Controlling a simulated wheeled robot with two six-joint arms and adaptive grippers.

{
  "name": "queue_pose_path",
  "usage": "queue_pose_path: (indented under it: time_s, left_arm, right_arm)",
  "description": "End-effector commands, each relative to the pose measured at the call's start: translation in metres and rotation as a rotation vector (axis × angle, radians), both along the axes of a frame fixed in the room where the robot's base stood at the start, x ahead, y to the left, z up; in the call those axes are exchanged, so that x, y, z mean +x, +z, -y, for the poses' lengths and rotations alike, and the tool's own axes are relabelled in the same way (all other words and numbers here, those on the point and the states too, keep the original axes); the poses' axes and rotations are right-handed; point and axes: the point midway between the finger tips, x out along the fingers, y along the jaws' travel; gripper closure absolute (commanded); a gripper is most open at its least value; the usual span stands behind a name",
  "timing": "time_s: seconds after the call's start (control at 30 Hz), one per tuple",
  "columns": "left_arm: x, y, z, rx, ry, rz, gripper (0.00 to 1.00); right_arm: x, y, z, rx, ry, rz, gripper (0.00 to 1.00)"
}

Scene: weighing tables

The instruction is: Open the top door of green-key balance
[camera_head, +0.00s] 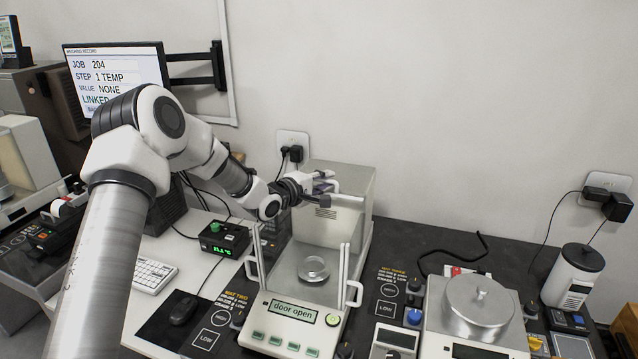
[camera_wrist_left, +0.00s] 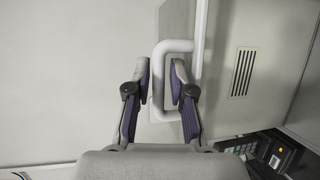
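The green-key balance (camera_head: 262,304) stands at the front centre in the head view, with green keys and a display (camera_head: 290,311) reading "door open". A pale bar (camera_head: 347,199), seemingly the top door's edge or handle, lies by its tall rear housing (camera_head: 357,184). My left gripper (camera_head: 325,187) reaches over the back of the balance. In the left wrist view a white looped handle (camera_wrist_left: 158,85) has one leg between the gripper's two parted fingers (camera_wrist_left: 161,80). I cannot tell whether they touch it. The arm partly hides the housing. My right gripper is out of view.
White side handles (camera_head: 353,293) flank the weighing chamber. A second balance (camera_head: 478,309) stands to the right, and a small black box with a green readout (camera_head: 224,238) to the left. The wall is close behind.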

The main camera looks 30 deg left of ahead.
Motion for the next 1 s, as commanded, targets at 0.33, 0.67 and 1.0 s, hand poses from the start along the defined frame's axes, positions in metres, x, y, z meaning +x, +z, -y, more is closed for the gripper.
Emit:
queue_pose_path:
  time_s: [0.33, 0.67, 1.0]
  left_arm:
    - [-0.07, 0.015, -0.014, -0.013, 0.006, 0.004, 0.78]
    - [-0.114, 0.022, -0.019, -0.005, 0.001, -0.001, 0.78]
    - [-0.114, 0.021, -0.019, -0.002, 0.0, -0.001, 0.78]
  right_arm:
    - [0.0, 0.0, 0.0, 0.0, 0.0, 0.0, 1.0]
    - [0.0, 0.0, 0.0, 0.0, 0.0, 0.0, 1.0]
    - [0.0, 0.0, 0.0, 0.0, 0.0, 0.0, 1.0]
